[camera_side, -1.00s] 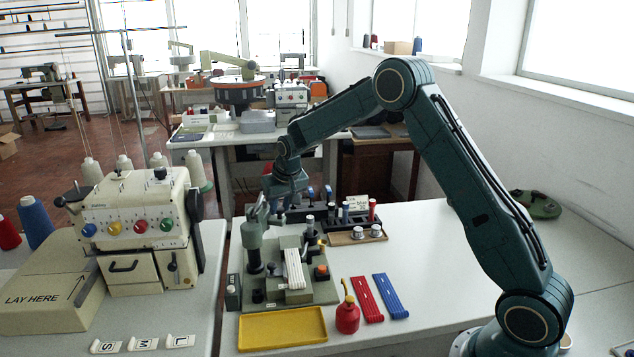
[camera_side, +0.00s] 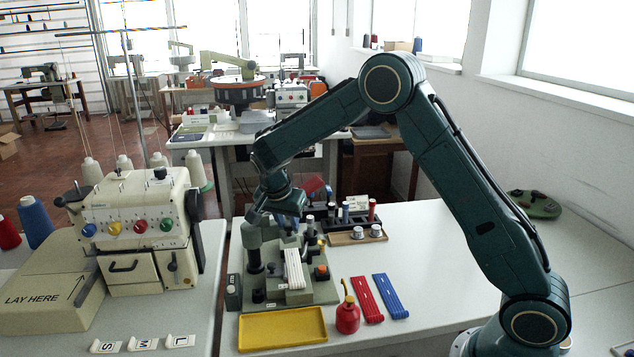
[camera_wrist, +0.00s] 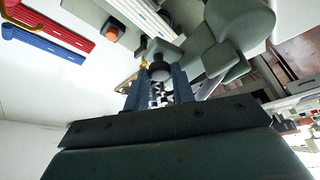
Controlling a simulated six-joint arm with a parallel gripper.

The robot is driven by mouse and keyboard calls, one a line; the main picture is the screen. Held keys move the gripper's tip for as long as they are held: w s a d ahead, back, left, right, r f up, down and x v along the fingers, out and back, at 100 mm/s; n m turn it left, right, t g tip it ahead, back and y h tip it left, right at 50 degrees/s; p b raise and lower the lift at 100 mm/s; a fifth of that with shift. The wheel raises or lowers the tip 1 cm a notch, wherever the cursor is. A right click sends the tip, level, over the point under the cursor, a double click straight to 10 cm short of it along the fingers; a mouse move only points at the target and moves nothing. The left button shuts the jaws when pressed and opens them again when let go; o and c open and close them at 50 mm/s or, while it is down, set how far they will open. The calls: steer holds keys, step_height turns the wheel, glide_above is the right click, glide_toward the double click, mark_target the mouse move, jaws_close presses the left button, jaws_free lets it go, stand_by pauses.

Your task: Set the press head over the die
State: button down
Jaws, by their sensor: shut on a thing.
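The press stands on a green base plate (camera_side: 262,305) with a dark upright column (camera_side: 255,258). Its grey-green press head (camera_side: 250,236) sits at the top of the column and shows large in the wrist view (camera_wrist: 238,22). My gripper (camera_side: 288,226) is beside the head, to its right. In the wrist view its blue fingers (camera_wrist: 160,92) are shut on a dark round knob (camera_wrist: 159,71) next to the press head. A white ribbed strip (camera_side: 294,268) lies on a grey block on the plate. I cannot make out the die clearly; my gripper and the head cover part of that area.
A yellow tray (camera_side: 283,329), a red oil can (camera_side: 347,316), and red (camera_side: 366,299) and blue (camera_side: 390,296) strips lie in front and right. A spool rack (camera_side: 345,213) stands behind. The cream sewing machine (camera_side: 140,225) is at left.

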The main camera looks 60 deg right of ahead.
steer(key=shift+s+a+m+g, duration=0.3)
steer(key=shift+a+m, duration=0.3)
steer(key=shift+m, duration=0.2)
steer(key=shift+s+a+m+g, duration=0.15)
steer(key=shift+a+m+g, duration=0.15)
steer(key=shift+a+m, duration=0.4)
steer(key=c, duration=1.2)
jaws_free()
steer(key=v, duration=1.3)
steer(key=shift+a+r, duration=0.2)
steer(key=shift+r, duration=0.1)
steer(key=shift+d+r, duration=0.1)
steer(key=shift+r, duration=0.05)
